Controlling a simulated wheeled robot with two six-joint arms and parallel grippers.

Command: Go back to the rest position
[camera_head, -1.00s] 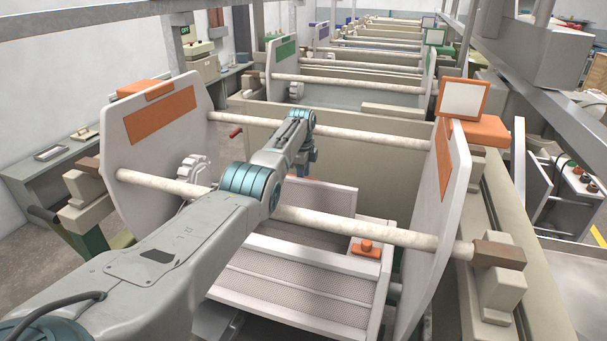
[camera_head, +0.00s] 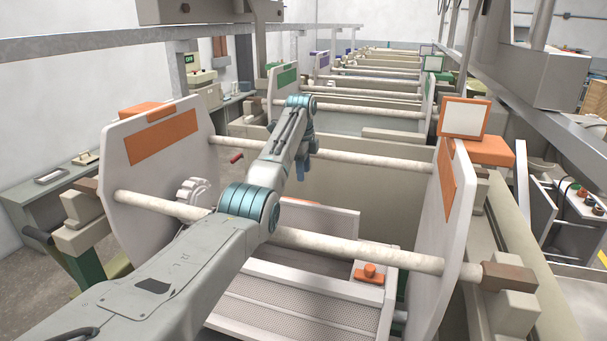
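My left arm comes in from the lower left and crosses in front of the nearest plating barrel (camera_head: 300,302). Its wrist is raised over the barrel frame, and my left gripper (camera_head: 301,172) points down at its end, small and dark. I cannot make out the gap between its fingers, and I see nothing held in it. The barrel is white with perforated walls and an open top. A part with an orange knob (camera_head: 369,272) sits at its right end. My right gripper is not in view.
White side plates with orange panels stand left (camera_head: 155,155) and right (camera_head: 447,200) of the barrel. A front rod (camera_head: 345,250) and a rear rod (camera_head: 375,164) span them. An orange-framed sign (camera_head: 464,118) stands at right. More barrel stations recede behind. Overhead beams cross above.

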